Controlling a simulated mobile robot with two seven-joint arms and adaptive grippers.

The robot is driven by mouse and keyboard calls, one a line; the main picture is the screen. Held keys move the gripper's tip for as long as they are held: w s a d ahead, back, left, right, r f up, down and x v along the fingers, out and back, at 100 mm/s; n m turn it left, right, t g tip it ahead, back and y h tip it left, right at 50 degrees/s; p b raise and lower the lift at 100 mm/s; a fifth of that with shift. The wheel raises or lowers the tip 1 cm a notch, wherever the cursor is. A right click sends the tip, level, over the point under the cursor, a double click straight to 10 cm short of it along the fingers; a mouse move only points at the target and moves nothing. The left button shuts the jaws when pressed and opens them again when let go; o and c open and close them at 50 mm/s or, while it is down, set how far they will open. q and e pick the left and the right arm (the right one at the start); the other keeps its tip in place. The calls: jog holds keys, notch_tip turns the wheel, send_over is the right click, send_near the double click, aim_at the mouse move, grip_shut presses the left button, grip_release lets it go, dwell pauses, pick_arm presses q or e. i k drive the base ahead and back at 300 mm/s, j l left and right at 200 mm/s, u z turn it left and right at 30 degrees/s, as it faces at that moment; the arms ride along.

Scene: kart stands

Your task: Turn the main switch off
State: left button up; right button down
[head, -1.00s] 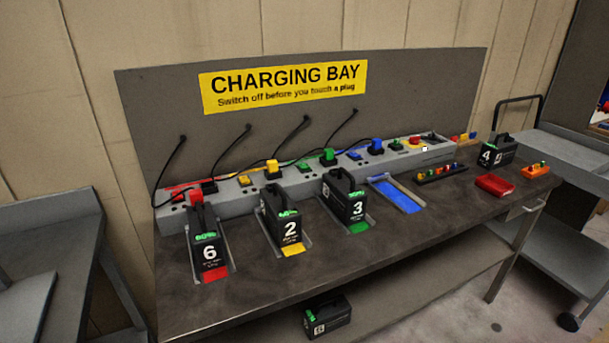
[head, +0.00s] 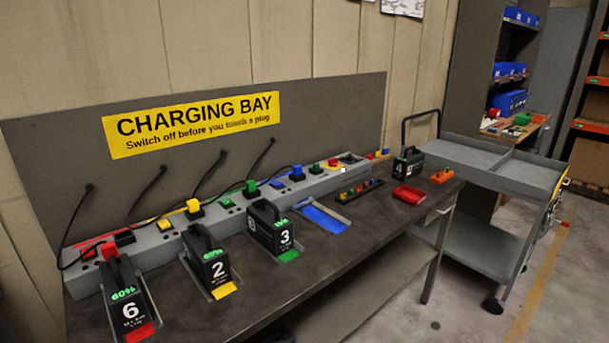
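A long grey power rail (head: 150,252) runs along the back of the bench. Near its right end is a red knob on a yellow plate (head: 333,162), which looks like the main switch; its position is too small to read. A small white square (head: 343,170) and a dark part sit beside it. Coloured plugs and switches line the rail, including a yellow plug (head: 194,208) and a green plug (head: 251,187). Neither of my grippers is in view.
Batteries 6 (head: 126,300), 2 (head: 208,262) and 3 (head: 272,230) stand in bench cradles. A blue cradle (head: 322,217) is empty. Battery 4 (head: 407,167), a red tray (head: 409,194) and small coloured parts occupy the bench's right end. A grey trolley (head: 490,165) stands at right.

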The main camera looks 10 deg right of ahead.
aim_at(332, 162)
jog(key=l+u, duration=0.25)
jog(key=u, duration=0.15)
jog(key=l+u, duration=0.25)
jog(key=u, duration=0.15)
jog(key=l+u, duration=0.15)
jog(key=l, duration=0.2)
jog(key=k+l+u, duration=0.1)
jog(key=l, duration=0.2)
jog(key=k+l+u, duration=0.15)
jog(key=l, duration=0.15)
jog(key=k+l, duration=0.15)
jog(key=l, duration=0.25)
jog(key=k+l, duration=0.1)
jog(key=l, duration=0.25)
jog(key=k+l+u, duration=0.1)
jog(key=l, duration=0.3)
jog(key=k+l, duration=0.2)
jog(key=l, duration=0.2)
jog(key=k+l, duration=0.15)
jog(key=l, duration=0.2)
jog(key=u, duration=0.05)
